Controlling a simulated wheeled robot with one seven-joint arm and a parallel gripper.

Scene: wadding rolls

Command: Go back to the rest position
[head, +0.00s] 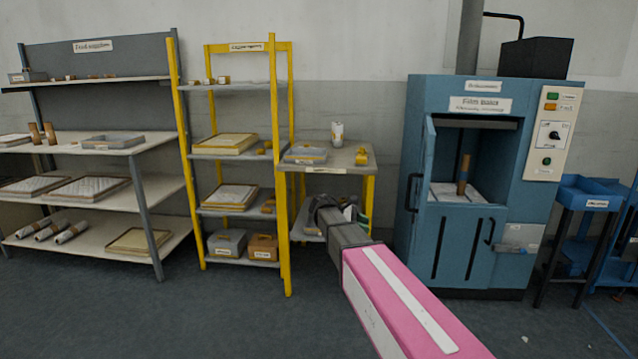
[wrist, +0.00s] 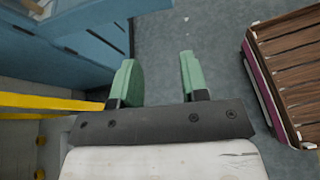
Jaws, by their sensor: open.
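My gripper (wrist: 157,72) is open in the wrist view. Its two green fingers stand apart with only grey floor between them, and nothing is held. In the head view my pink arm reaches forward from the lower right, and its grey end is in front of the small table (head: 345,160). The fingers are mostly hidden there behind my own wrist. A brown roll (head: 463,174) stands upright inside the open blue machine (head: 466,250), to the right of my gripper.
A grey rack (head: 155,140) with trays and white rolls (head: 70,232) stands at left. A yellow-post shelf (head: 240,90) stands beside it. A white container (head: 337,132) is on the small table. A blue stand (head: 590,192) is at right. The floor (head: 230,320) in front is clear.

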